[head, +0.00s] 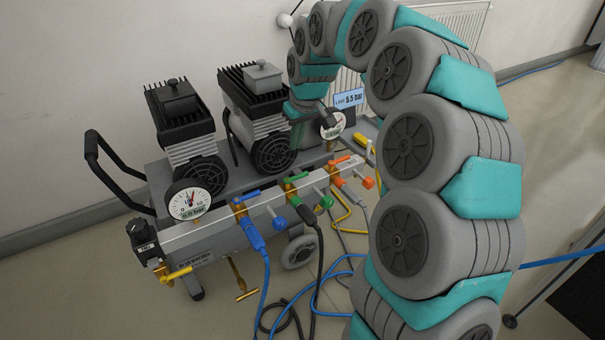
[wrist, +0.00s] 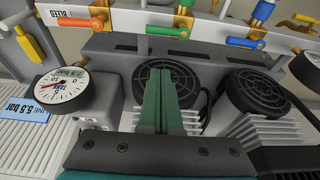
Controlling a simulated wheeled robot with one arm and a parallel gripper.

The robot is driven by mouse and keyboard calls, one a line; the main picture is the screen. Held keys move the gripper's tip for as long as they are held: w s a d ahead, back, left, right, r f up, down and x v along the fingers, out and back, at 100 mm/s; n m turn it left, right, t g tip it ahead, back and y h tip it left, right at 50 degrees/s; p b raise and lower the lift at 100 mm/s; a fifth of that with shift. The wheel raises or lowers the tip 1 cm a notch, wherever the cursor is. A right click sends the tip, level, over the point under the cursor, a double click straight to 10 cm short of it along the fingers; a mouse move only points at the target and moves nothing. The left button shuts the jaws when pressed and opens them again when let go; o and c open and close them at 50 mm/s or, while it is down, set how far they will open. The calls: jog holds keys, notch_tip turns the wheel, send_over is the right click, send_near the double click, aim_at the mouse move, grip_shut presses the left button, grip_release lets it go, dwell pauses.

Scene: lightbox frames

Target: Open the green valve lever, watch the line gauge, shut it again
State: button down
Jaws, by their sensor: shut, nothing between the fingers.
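The green valve lever (head: 297,178) sits on the silver manifold between a blue and an orange lever. It lies along the manifold, crosswise to its outlet. In the wrist view the green lever (wrist: 168,32) is beyond my fingertips, with a clear gap. My gripper (wrist: 163,75) is shut and empty, its green fingers together above the compressors; in the head view my gripper (head: 297,135) hangs behind the manifold. A round gauge (wrist: 62,92) beside the blue "LINE 5.5 bar" sign (wrist: 28,107) has a figure like 7.5 bar. That gauge (head: 332,125) is partly hidden by my gripper in the head view.
The blue lever (head: 246,195) and orange lever (head: 337,162) flank the green one closely. Another gauge (head: 190,203) stands at the manifold's left end, by a yellow lever (head: 180,273). Two finned compressors (head: 180,120) stand behind. Hoses (head: 265,275) hang in front.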

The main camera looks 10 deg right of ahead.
aim_at(292, 162)
jog(key=shift+w+d+f, duration=0.2)
jog(key=shift+w+d, duration=0.1)
jog(key=shift+w, duration=0.35)
jog(key=shift+f, duration=0.1)
jog(key=x, duration=0.9)
jog(key=shift+w+f, duration=0.2)
jog(key=shift+f, duration=0.2)
jog(key=shift+s+d+r, duration=0.15)
jog(key=shift+s+d, duration=0.05)
jog(key=shift+s, duration=0.4)
jog(key=shift+s+d+r, duration=0.2)
jog(key=shift+s, duration=0.4)
jog(key=shift+s+d+r, duration=0.15)
jog(key=shift+s+d, duration=0.05)
jog(key=shift+s, duration=0.4)
